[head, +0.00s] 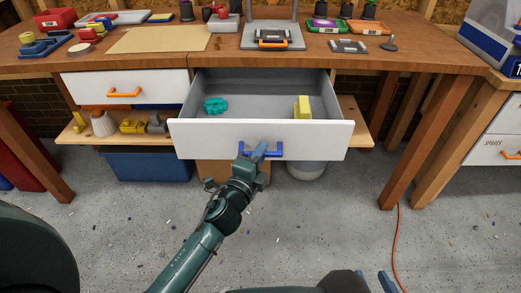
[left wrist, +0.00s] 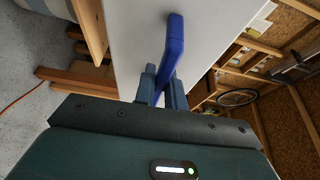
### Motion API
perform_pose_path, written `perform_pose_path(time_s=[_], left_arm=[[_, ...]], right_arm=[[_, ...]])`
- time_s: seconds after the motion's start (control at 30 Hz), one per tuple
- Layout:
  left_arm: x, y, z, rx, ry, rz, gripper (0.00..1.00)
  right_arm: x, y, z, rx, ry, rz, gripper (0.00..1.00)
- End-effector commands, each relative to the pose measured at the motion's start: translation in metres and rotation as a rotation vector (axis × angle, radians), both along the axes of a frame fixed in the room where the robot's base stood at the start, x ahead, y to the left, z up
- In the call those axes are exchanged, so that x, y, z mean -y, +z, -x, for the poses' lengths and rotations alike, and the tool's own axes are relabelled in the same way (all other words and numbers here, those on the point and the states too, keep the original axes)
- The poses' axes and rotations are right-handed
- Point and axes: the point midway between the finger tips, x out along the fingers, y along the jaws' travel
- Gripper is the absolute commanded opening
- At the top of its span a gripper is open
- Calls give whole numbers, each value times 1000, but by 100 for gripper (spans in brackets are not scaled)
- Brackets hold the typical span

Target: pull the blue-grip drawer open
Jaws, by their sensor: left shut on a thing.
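The blue-grip drawer (head: 215,138) has a white front and stands pulled out from under the wooden bench, its grey inside showing. A teal gear-like part (head: 215,105) and a yellow block (head: 302,107) lie in it. My left gripper (head: 259,152) is shut on the blue grip (head: 275,153) at the middle of the drawer front. In the left wrist view, the blue grip (left wrist: 174,45) runs between the two fingers (left wrist: 160,88), against the white front. My right gripper (head: 388,282) shows only partly at the bottom edge.
A closed white drawer with an orange grip (head: 124,92) is at the left. A shelf (head: 358,135) with a blue bin (head: 148,165) below it lies behind the open drawer. An orange cable (head: 397,240) crosses the floor at right. The floor before the drawer is mostly clear.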

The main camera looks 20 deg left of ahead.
Motion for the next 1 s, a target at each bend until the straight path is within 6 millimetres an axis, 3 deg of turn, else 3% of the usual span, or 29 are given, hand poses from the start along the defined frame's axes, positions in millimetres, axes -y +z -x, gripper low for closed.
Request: perform_pose_path(time_s=[0.37,0.4,0.63,1.0], left_arm=[[0,0,1,0,1,0,0],[0,0,1,0,1,0,14],[0,0,1,0,1,-1,33],[-1,0,9,0,0,0,34]], right_arm=[[0,2,0,4,0,-1,36],[0,2,-1,5,0,-2,36],[0,3,-1,8,0,-3,36],[0,3,-1,9,-1,-2,36]])
